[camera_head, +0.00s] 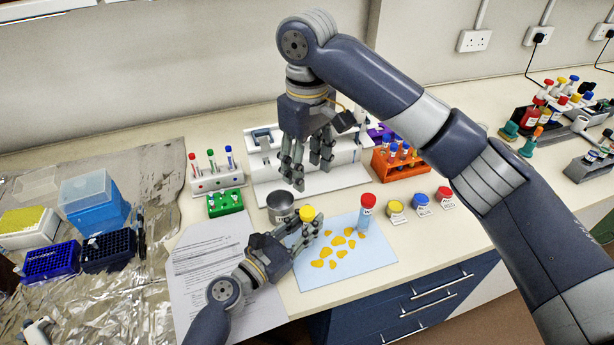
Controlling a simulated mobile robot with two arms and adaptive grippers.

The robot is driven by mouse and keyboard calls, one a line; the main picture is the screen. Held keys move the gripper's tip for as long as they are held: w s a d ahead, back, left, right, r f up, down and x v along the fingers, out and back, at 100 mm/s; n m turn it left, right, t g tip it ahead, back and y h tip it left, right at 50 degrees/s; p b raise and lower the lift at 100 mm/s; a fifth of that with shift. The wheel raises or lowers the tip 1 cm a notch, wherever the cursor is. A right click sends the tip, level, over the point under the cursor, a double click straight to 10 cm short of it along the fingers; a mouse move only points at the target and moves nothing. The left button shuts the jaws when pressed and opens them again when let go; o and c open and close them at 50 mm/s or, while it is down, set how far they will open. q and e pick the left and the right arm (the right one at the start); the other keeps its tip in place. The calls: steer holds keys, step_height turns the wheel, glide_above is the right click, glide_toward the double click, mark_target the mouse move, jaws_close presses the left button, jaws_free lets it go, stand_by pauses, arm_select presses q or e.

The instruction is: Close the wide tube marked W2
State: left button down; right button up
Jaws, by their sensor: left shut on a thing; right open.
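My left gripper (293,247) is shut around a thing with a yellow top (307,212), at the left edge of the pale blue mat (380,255). It looks like a yellow-capped tube, but the fingers hide its body and any label, and I cannot tell how the cap sits. A wide tube with a red cap (367,213) stands upright on the mat to its right; its label is too small to read. My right gripper (309,180) is open and empty, pointing down above and behind the left one, in front of the white bench device (345,160).
Several yellow pieces (331,252) lie on the mat. A metal cup (280,206) stands close behind my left gripper. Jars with yellow, blue (421,203) and red lids stand to the right. A green rack (225,203) and an orange rack (398,163) stand behind.

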arm_select(q)
steer(key=c, duration=1.3)
jaws_free()
steer(key=v, duration=1.2)
